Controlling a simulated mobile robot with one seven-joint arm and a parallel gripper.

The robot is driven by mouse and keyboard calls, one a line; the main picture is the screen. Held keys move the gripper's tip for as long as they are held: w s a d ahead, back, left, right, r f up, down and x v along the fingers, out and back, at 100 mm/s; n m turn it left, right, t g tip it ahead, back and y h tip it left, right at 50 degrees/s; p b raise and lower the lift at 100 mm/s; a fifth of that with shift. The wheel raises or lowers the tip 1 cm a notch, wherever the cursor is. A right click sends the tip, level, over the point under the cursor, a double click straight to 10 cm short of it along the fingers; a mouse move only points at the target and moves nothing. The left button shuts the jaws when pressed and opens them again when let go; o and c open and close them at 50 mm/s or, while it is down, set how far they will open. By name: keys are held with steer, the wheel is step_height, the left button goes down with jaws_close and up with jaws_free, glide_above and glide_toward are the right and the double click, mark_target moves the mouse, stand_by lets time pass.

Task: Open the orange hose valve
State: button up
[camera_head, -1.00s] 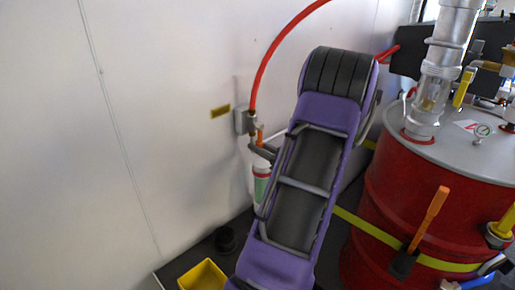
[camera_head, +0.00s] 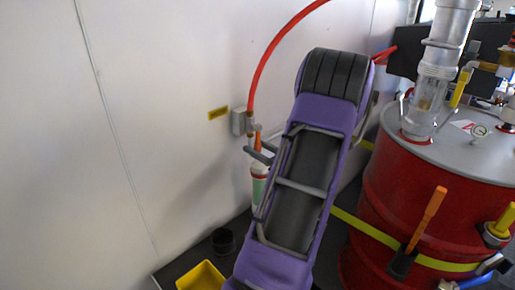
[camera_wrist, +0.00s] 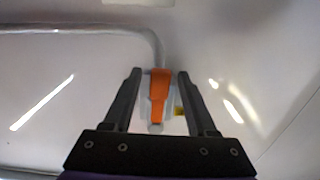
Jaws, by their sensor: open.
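The orange hose valve handle (camera_wrist: 158,95) is in the middle of the wrist view, on a pale grey fitting. Its wide end is at the top and it narrows downward. My gripper (camera_wrist: 159,73) is open, with one dark finger on each side of the handle and a visible gap on both sides. In the head view a small part of the orange handle (camera_head: 257,141) shows below the red hose (camera_head: 258,75), beside my grey fingers. My purple arm hides part of the area behind it.
A white wall stands close behind the valve, with a grey box (camera_head: 239,121) and yellow label (camera_head: 218,113). A yellow bin (camera_head: 202,276) and black cup (camera_head: 223,240) are below left.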

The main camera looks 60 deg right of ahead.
steer(key=p+v, duration=0.1)
steer(key=v, duration=1.6)
steer(key=shift+a, duration=0.15)
steer(key=shift+s, duration=0.1)
